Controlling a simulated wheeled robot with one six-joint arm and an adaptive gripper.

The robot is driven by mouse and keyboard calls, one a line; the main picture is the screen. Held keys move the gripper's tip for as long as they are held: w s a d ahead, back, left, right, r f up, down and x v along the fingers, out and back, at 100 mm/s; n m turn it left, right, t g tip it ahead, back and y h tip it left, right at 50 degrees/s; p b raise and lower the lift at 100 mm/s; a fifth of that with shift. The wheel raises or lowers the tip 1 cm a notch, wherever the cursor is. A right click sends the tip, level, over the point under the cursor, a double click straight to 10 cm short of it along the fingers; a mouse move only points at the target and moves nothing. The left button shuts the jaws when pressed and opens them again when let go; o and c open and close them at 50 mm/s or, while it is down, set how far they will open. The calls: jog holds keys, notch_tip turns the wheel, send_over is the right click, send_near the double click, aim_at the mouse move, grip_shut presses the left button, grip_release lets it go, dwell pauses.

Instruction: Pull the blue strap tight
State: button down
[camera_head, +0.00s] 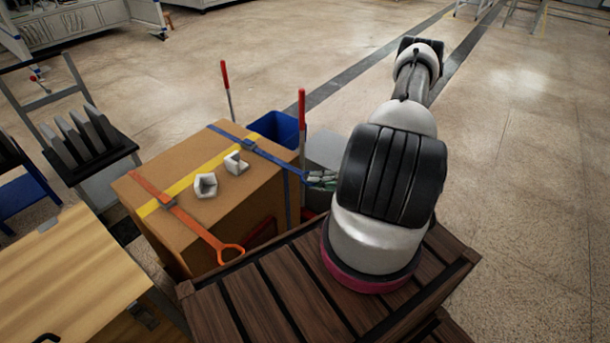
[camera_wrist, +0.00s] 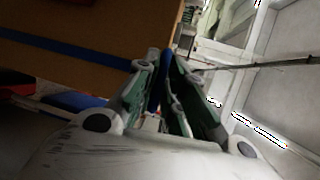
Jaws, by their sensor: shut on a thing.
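The blue strap (camera_head: 265,152) runs over the top of a cardboard box (camera_head: 240,205) and reaches toward my gripper (camera_head: 322,181). A small grey buckle (camera_head: 248,144) sits on the strap. My gripper is just right of the box, shut on the strap's end. In the wrist view, the blue strap (camera_wrist: 60,47) crosses the box face, and its blue end (camera_wrist: 166,68) shows between the fingers (camera_wrist: 168,100). Part of the strap is hidden behind a finger. In the head view, my arm's wrist hides some of the area right of the gripper.
An orange strap (camera_head: 190,215) with a loop end and two white corner pieces (camera_head: 205,185) are on the box. Red-topped poles (camera_head: 302,110) and a blue bin (camera_head: 275,128) stand behind. A slatted wooden surface (camera_head: 260,300) lies in front. Open floor is at right.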

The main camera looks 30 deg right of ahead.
jog(key=shift+s+d+f, duration=0.15)
jog(key=shift+s, duration=0.25)
jog(key=c, duration=1.5)
grip_release()
jog(key=shift+d, duration=0.1)
jog(key=shift+c, duration=0.2)
jog(key=v, duration=1.2)
